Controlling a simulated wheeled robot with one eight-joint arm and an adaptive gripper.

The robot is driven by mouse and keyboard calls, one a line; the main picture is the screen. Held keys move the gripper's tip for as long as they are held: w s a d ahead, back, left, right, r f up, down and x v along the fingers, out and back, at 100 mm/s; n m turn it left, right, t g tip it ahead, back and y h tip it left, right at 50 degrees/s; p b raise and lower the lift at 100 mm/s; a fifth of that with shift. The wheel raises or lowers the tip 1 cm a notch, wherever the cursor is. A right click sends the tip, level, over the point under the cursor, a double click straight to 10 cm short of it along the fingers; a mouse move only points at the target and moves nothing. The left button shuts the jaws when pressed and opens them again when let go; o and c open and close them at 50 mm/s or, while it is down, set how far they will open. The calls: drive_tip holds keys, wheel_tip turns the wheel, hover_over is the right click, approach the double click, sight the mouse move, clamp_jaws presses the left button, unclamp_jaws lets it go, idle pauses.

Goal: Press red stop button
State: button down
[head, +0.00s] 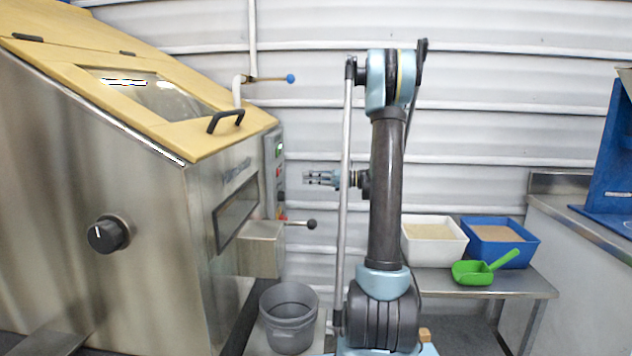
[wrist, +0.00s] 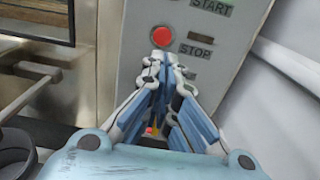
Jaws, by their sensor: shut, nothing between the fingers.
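The red stop button (wrist: 162,36) is round and sits on a grey control panel (wrist: 135,50), left of the label STOP, in the wrist view. My gripper (wrist: 164,58) is shut and empty, with its fingertips just below the button in the picture. In the head view my gripper (head: 307,178) points left at the side of the steel hopper machine (head: 150,220). A small gap shows between the fingertips and the edge of the panel (head: 273,165). The button is too small to make out surely there.
A black-knobbed lever (head: 311,224) sticks out below my gripper, and a blue-knobbed lever (head: 290,78) above. A grey bucket (head: 289,320) stands below. White (head: 434,250) and blue (head: 497,254) bins and a green scoop (head: 474,273) stand on a bench at right.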

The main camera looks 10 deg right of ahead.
sight(277, 176)
drive_tip(key=a, duration=0.2)
drive_tip(key=w+a, duration=0.1)
drive_tip(key=a, duration=0.5)
drive_tip(key=shift+w+a, duration=0.2)
drive_tip(key=shift+w, duration=0.1)
drive_tip(key=shift+w+a, duration=0.2)
drive_tip(key=shift+a, duration=0.65)
drive_tip(key=s+d, duration=0.2)
drive_tip(key=d, duration=1.2)
drive_tip(key=shift+s, duration=0.3)
drive_tip(key=shift+s, duration=0.1)
